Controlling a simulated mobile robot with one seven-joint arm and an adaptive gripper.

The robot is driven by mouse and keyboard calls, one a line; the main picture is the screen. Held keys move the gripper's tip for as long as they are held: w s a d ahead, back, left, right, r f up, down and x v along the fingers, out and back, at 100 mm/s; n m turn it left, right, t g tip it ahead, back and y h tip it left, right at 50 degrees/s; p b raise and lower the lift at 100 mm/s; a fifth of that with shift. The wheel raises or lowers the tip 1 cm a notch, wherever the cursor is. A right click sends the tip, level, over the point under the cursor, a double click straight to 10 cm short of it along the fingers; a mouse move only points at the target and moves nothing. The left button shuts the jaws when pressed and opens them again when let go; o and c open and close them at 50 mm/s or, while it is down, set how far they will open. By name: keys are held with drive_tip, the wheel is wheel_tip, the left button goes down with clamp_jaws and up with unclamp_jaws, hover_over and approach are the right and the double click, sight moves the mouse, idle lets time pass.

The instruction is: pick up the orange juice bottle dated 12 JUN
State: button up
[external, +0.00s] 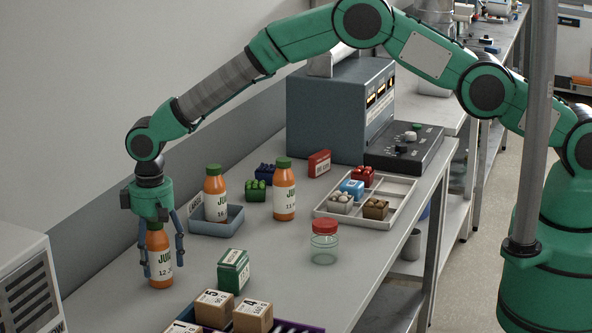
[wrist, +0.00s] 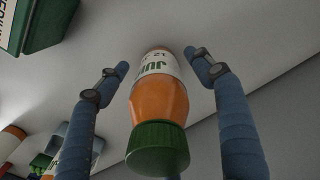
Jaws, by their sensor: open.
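An orange juice bottle (external: 159,268) stands upright on the bench at the left in the external view. Its label shows a 12 and part of a further letter; the rest is cut off. My gripper (external: 162,257) is open above it, with one finger on each side and a gap visible. In the wrist view the bottle (wrist: 160,103) with its green cap lies between the two open fingers (wrist: 157,63). A second juice bottle (external: 216,207), marked 16, stands in a blue tray (external: 229,226). A third (external: 284,203), marked 11, stands farther right.
A green box (external: 233,268) stands right of the gripper and shows in the wrist view (wrist: 45,22). Cardboard boxes (external: 252,315) sit in front. A red-lidded jar (external: 324,246) and a divided white tray (external: 386,223) are to the right. Bare bench lies between.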

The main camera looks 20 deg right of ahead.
sight(153, 219)
drive_tip(key=shift+f, duration=0.3)
idle(0.4)
drive_tip(key=c, duration=1.5)
drive_tip(key=shift+r, duration=0.15)
drive_tip(key=shift+c, duration=0.2)
drive_tip(key=shift+r, duration=4.9)
